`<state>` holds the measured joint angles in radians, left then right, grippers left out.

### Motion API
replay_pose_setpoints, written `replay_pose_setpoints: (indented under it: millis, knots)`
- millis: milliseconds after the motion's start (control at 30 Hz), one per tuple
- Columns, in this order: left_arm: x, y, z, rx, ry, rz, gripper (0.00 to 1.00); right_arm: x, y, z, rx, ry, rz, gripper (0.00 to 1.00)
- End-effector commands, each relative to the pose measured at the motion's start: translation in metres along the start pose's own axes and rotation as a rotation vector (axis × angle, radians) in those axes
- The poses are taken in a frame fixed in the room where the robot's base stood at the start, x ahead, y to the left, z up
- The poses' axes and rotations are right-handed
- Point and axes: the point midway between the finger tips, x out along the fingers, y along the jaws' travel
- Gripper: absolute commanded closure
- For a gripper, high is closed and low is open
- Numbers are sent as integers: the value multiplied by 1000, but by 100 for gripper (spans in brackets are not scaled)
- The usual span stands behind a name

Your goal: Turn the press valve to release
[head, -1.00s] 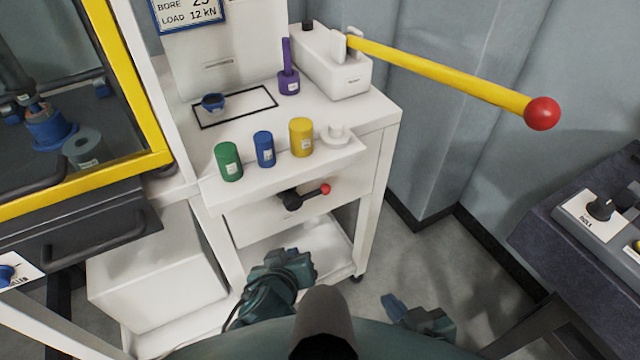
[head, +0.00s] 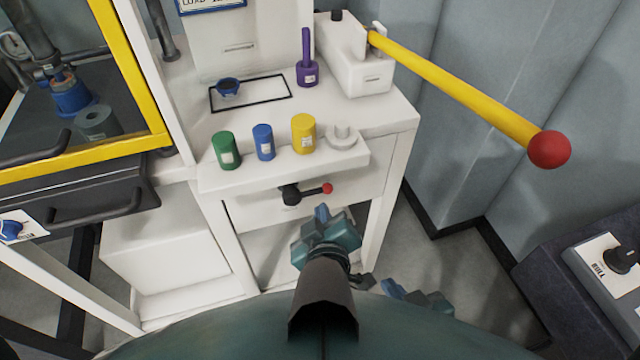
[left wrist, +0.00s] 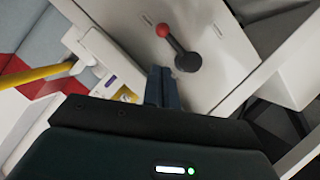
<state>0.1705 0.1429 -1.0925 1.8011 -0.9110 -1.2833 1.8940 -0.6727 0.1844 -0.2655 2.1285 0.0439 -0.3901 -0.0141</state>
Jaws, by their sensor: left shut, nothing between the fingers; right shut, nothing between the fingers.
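The press valve is a black lever with a red knob (head: 308,191) on the white front panel under the shelf. Its lever points right in the head view. It also shows in the left wrist view as a black hub and arm (left wrist: 184,58) with a red knob. My left gripper (head: 322,213) is shut and empty, just below the valve and apart from it. In the left wrist view its closed fingers (left wrist: 161,86) point toward the panel, beside the lever. My right gripper (head: 390,288) is shut and empty, low at the right over the floor.
Green (head: 226,151), blue (head: 263,142) and yellow (head: 304,134) cylinders stand on the shelf (head: 285,170) above the valve. A yellow pump handle (head: 455,87) with a red ball sticks out at upper right. A yellow-framed press guard (head: 135,75) stands left.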

Motion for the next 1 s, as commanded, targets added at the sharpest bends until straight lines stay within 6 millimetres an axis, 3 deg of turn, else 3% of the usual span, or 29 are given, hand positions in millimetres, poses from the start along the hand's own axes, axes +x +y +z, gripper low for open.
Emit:
replay_pose_setpoints:
  millis: [367,800,1000]
  knots:
    - [7,0,0,3,0,1,100,0,-1,-1,0,-1,-1,100]
    - [81,1,-1,5,1,1,100,-3,0,-4,-13,-6,4,100]
    - [98,0,1,4,-2,0,100,-2,0,-3,-14,-10,4,100]
